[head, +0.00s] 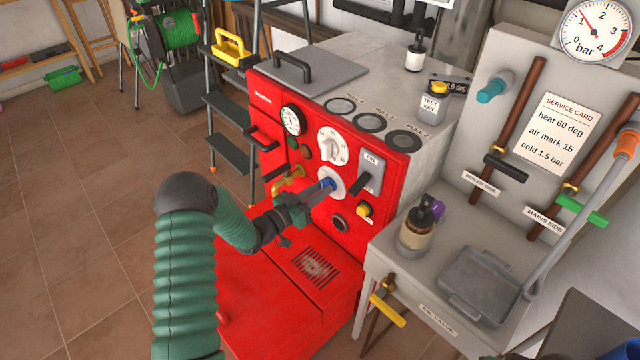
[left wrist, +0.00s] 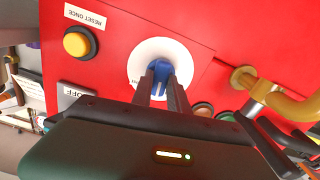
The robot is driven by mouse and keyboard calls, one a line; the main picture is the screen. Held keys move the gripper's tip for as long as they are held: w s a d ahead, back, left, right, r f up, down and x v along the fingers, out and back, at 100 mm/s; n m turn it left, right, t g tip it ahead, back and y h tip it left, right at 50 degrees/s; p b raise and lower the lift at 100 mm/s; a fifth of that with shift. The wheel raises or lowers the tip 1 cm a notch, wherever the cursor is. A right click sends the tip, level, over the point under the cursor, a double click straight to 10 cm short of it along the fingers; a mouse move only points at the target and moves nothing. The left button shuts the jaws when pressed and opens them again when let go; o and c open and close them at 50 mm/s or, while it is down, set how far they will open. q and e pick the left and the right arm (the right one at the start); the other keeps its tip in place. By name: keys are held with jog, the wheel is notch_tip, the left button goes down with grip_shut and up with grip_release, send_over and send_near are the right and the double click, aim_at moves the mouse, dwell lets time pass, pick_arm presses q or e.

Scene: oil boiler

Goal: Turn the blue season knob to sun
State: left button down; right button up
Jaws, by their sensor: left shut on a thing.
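The blue season knob (head: 328,184) sits on a round white dial on the front of the red boiler (head: 262,105). In the left wrist view the blue knob (left wrist: 160,72) stands between my two dark fingers, in the middle of its white dial (left wrist: 137,62). My left gripper (head: 312,192) reaches in from the left and is shut on the knob. It also shows in the left wrist view (left wrist: 160,90). The sun mark cannot be made out; the gripper hides part of the dial. My right gripper is not in view.
A white numbered dial (head: 332,146) is above the knob, a black-handled switch (head: 362,184) to its right, and a yellow button (head: 364,211) below that. Brass pipework (head: 288,183) lies close on the left. A grey bench (head: 420,292) stands at right.

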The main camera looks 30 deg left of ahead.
pick_arm(q)
jog(key=n+p, duration=0.2)
jog(key=n, duration=0.1)
jog(key=shift+a+r+n, duration=0.15)
jog(key=shift+r+n, duration=0.05)
jog(key=shift+n, duration=0.1)
jog(key=shift+w+a+f+n+p, duration=0.1)
jog(key=shift+n+p, duration=0.9)
jog(key=shift+n, duration=0.8)
jog(key=c, duration=1.6)
grip_release()
jog(key=o, duration=0.3)
jog(key=shift+a+f, duration=0.1)
jog(key=shift+f, duration=0.05)
